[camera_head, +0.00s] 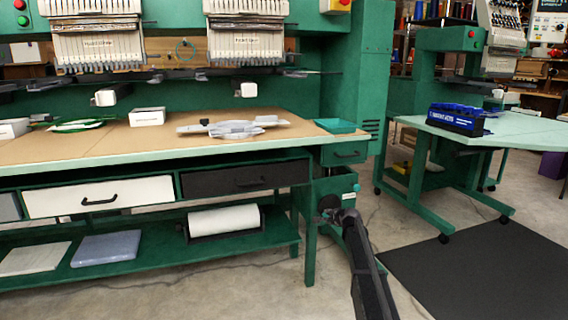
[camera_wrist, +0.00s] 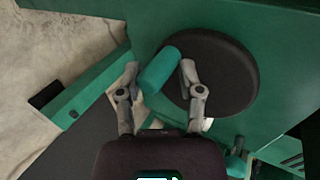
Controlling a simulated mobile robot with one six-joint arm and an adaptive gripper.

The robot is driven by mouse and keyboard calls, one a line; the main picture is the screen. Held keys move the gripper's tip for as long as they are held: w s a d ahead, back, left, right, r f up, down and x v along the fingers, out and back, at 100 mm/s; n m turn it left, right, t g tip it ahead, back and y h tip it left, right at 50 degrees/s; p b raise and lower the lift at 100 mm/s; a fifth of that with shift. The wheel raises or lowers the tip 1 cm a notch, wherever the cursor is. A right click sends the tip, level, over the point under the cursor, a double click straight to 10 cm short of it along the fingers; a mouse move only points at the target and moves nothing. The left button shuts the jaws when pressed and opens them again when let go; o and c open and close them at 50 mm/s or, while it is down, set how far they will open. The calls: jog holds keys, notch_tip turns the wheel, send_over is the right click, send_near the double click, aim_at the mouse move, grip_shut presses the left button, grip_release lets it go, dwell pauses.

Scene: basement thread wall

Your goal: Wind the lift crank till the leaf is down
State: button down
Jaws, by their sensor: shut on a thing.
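The lift crank shows in the wrist view as a round black disc (camera_wrist: 222,78) with a green cylindrical handle (camera_wrist: 159,69) standing out near its left edge. The two grey fingers of my gripper (camera_wrist: 159,76) are on either side of the handle, shut on it. In the head view my gripper (camera_head: 335,212) is at the right end of the long bench, below the small green drawer, and largely hides the crank there. I cannot tell for certain which surface is the leaf; a pale green tabletop (camera_head: 525,135) at the right is level.
The long bench (camera_head: 90,148) carries white boxes and grey parts. A green bench leg (camera_head: 310,240) stands left of my gripper. A wheeled green stand (camera_head: 425,205) and dark floor mat (camera_head: 480,270) are to the right. Some bare floor lies between bench and stand.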

jog(key=shift+w+f, duration=0.2)
jog(key=shift+f, duration=0.05)
jog(key=d, duration=0.1)
jog(key=w+d, duration=0.1)
jog(key=d, duration=0.1)
jog(key=shift+w+d+f+b, duration=0.15)
jog(key=shift+d+f+b, duration=0.15)
jog(key=shift+d+f, duration=0.05)
jog(key=c, duration=0.5)
grip_release()
jog(key=shift+s+a+f, duration=0.1)
jog(key=shift+s, duration=0.1)
jog(key=shift+s+a, duration=0.3)
jog(key=shift+a, duration=0.05)
